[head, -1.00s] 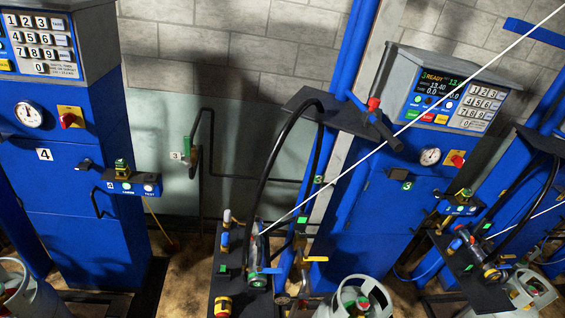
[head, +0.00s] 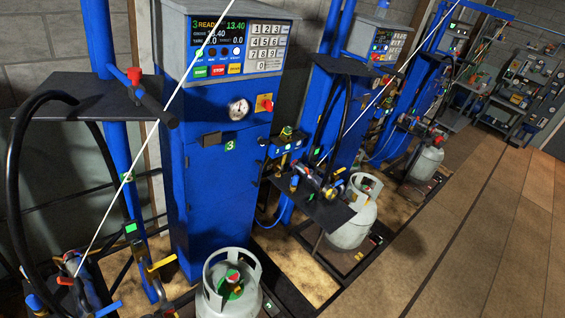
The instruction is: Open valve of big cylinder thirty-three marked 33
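Three grey gas cylinders with collars stand along the row of blue scales. The nearest cylinder (head: 222,306) is at the bottom centre, in front of the scale marked 3, with a green valve (head: 231,284) with a red part inside its collar. A second cylinder (head: 350,234) stands farther right by the following scale. A third cylinder (head: 428,163) is smaller and farther back. I cannot read the number 33 on any of them. The valve's setting cannot be told. My gripper is not in view.
The blue scale marked 3 (head: 222,185) has a keypad and a lit READY display (head: 221,38). A dark shelf (head: 318,208) with fittings juts out beside the second cylinder. A hose (head: 15,190) loops at left. Open floor (head: 455,240) lies at right; shelving (head: 535,90) stands behind.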

